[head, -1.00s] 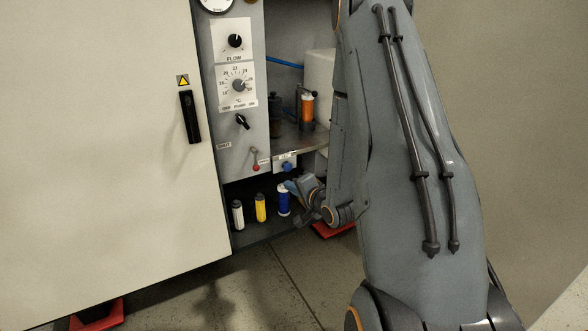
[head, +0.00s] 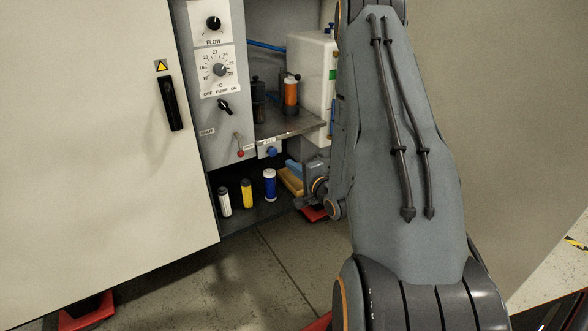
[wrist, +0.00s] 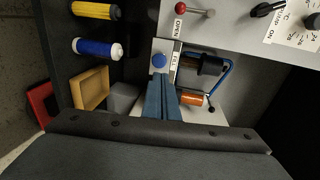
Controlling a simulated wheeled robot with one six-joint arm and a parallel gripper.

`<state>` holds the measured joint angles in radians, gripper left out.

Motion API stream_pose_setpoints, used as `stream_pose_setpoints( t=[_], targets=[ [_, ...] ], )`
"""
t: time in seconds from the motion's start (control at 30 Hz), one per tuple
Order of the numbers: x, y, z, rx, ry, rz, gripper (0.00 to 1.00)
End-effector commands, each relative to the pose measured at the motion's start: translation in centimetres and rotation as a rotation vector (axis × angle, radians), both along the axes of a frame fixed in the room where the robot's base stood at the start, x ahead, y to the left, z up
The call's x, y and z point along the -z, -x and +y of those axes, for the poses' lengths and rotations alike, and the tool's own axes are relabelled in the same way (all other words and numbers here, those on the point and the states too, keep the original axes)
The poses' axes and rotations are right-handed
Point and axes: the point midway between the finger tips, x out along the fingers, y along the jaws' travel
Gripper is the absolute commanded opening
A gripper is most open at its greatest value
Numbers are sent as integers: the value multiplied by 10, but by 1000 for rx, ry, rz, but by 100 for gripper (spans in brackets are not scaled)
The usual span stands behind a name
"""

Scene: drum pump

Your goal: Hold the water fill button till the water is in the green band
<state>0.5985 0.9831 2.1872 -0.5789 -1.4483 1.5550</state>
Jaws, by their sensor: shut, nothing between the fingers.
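The blue fill button (head: 271,151) sits on a white plate below the cabinet shelf. In the wrist view the button (wrist: 159,61) is beside the FILL label, just beyond my fingertips. My gripper (head: 291,166) is shut and empty, to the right of and below the button in the head view. Its blue fingers (wrist: 161,79) point at the button, with a small gap seeming to remain. The white water tank (head: 306,72) stands at the back right, with a green band (head: 333,75) on its side. My arm partly hides the tank; the water level is not clear.
A red-tipped lever (head: 240,152) is left of the button. White, yellow and blue cartridges (head: 270,185) stand below. A yellow tray (head: 290,181) lies behind my gripper. An orange-bodied filter (head: 291,94) stands on the shelf. The large door (head: 90,140) fills the left.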

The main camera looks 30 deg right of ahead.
Motion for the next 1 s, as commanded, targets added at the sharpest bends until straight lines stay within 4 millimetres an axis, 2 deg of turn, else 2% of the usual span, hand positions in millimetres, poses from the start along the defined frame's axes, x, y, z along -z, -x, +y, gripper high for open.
stream_pose_setpoints(
  t=[0.03, 0.3, 0.5, 0.7, 1.0],
  targets=[
    [3, -12, 1, -3, 3, -2, 0],
    [11, -64, 0, -2, 2, -2, 0],
    [15, -91, -1, -2, 1, -1, 0],
    [16, -103, -1, -1, 1, 1, 0],
    [15, -104, -1, 0, 0, 1, 0]
  ],
)
